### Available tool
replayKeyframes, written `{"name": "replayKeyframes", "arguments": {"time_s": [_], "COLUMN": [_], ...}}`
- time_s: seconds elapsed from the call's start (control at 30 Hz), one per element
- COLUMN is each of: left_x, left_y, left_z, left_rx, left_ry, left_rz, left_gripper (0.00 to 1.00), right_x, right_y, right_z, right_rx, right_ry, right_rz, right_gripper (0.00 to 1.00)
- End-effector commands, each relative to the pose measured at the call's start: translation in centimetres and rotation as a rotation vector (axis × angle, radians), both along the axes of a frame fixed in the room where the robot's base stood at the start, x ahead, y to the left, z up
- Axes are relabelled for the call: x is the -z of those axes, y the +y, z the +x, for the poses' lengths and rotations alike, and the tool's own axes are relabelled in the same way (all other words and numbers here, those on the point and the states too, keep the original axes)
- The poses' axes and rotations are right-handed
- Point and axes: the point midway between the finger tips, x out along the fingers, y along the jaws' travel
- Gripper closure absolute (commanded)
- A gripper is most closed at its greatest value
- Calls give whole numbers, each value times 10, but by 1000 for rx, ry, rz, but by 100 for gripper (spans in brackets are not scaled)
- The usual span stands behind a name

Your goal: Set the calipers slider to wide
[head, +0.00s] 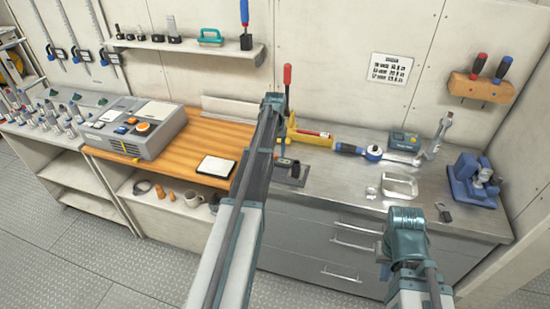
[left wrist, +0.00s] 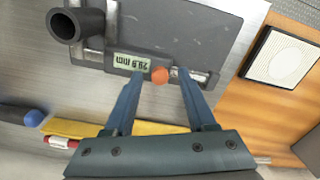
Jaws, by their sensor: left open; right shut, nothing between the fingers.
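The calipers (left wrist: 160,62) lie on a dark grey pad (left wrist: 205,35) in the left wrist view. Their slider has a display (left wrist: 132,62), upside down to me and seeming to read 29.9 mm, and an orange knob (left wrist: 160,75). A dark tube (left wrist: 76,25) stands at their jaw end. My left gripper (left wrist: 157,80) is open, with its fingertips on either side of the knob; contact cannot be told. In the head view my left arm partly hides the pad (head: 292,178). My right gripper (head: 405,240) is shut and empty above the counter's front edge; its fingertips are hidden.
A yellow tool (head: 308,137) with a red handle lies behind the pad. A blue ratchet tool (head: 372,153), a metal bracket (head: 401,187) and a blue vise (head: 473,182) are to the right. A white tablet (head: 216,166) lies on the wooden top at left.

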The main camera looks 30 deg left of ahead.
Motion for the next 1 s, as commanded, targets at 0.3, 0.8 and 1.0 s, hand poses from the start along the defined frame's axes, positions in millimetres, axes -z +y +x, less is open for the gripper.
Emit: {"name": "replayKeyframes", "arguments": {"time_s": [0.3, 0.8, 1.0], "left_x": [0, 0, 0], "left_y": [0, 0, 0], "left_z": [0, 0, 0], "left_rx": [0, 0, 0], "left_ry": [0, 0, 0], "left_rz": [0, 0, 0], "left_gripper": [56, 100, 100], "right_x": [0, 0, 0], "right_y": [0, 0, 0], "right_z": [0, 0, 0], "right_rx": [0, 0, 0], "right_ry": [0, 0, 0], "right_rz": [0, 0, 0], "right_gripper": [100, 100, 100]}}
